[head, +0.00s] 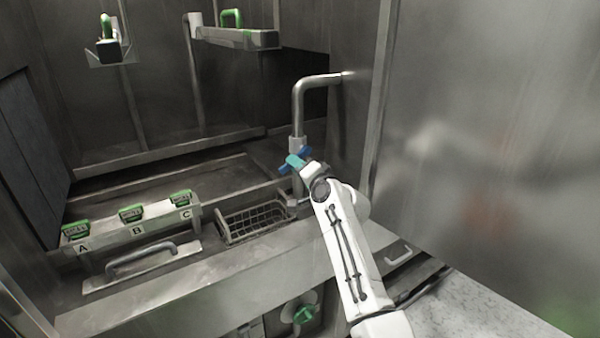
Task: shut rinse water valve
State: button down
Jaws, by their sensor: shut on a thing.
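The rinse water valve sits on a grey pipe (298,110) that comes out of the right wall and bends down. Its blue handle (283,169) shows just below the collar of the pipe. My white arm reaches up from the lower right, and my gripper (297,161) is at the handle, shut on it. Teal and blue parts overlap there, so the exact finger contact is hard to make out. The gripper's end hides part of the handle and valve body, and the handle's turn angle cannot be read clearly.
A wire basket (252,222) stands left of the valve. Further left is a ledge with green-topped units marked A, B and C (135,228), and a grey bar handle (140,257). A green knob (304,314) is low in front. A metal wall (480,150) closes off the right.

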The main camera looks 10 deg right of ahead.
jog(key=shift+a+r+m+p, duration=0.1)
jog(key=shift+r+m+p, duration=0.4)
jog(key=shift+m, duration=0.4)
jog(key=shift+a+r+m+p, duration=0.1)
jog(key=shift+r+m+p, duration=0.2)
jog(key=shift+m+p, duration=0.5)
jog(key=shift+r+m+p, duration=0.4)
jog(key=shift+m+p, duration=0.1)
jog(key=shift+m, duration=0.5)
jog(key=c, duration=1)
grip_release()
jog(key=shift+o, duration=0.2)
jog(key=shift+s, duration=0.1)
jog(key=v, duration=1)
jog(key=shift+s+d, duration=0.15)
jog(key=shift+s, duration=0.2)
